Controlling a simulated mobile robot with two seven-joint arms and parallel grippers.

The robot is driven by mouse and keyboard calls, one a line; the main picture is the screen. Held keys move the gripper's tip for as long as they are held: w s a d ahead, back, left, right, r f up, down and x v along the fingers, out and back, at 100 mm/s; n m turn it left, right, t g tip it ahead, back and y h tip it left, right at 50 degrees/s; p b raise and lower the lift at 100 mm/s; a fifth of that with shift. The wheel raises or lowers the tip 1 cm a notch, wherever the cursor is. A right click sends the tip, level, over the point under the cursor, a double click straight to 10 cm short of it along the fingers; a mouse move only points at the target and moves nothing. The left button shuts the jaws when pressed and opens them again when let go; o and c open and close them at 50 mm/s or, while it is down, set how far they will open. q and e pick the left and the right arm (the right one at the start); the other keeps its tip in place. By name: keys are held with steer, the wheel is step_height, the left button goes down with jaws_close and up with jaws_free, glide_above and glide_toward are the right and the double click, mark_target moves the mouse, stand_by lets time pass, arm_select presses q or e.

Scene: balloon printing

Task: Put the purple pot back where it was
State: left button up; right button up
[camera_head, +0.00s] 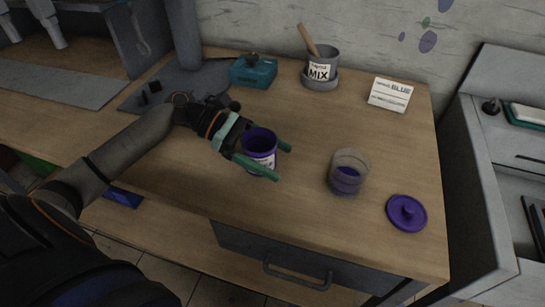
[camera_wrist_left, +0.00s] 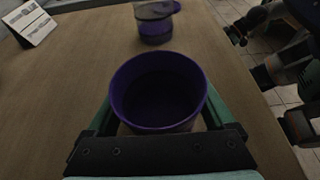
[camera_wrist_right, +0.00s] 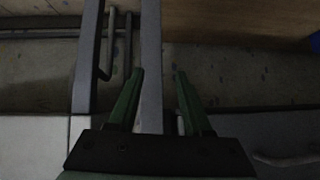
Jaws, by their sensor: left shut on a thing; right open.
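The purple pot (camera_head: 260,146) stands upright and open-topped over the wooden table (camera_head: 300,205), with a pale label on its side. My left gripper (camera_head: 282,162) is shut on it, one green finger on each side. The left wrist view shows the pot (camera_wrist_left: 158,88) from above, dark inside; I cannot tell whether its base touches the table. A purple lid (camera_head: 407,212) lies on the table at the right. My right gripper (camera_wrist_right: 158,75) is open and empty in the right wrist view, in front of a drawer handle and grey bars; it is not visible in the head view.
A clear glass (camera_head: 348,172) with purple liquid stands right of the pot. Behind are a grey MIX pot (camera_head: 321,68) with a wooden handle, a white card (camera_head: 390,94) and a teal box (camera_head: 253,71). The table between pot and card is clear.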

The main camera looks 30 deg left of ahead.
arm_select(q)
steer(key=o, duration=1.3)
steer(key=p+v, duration=0.1)
steer(key=v, duration=1.1)
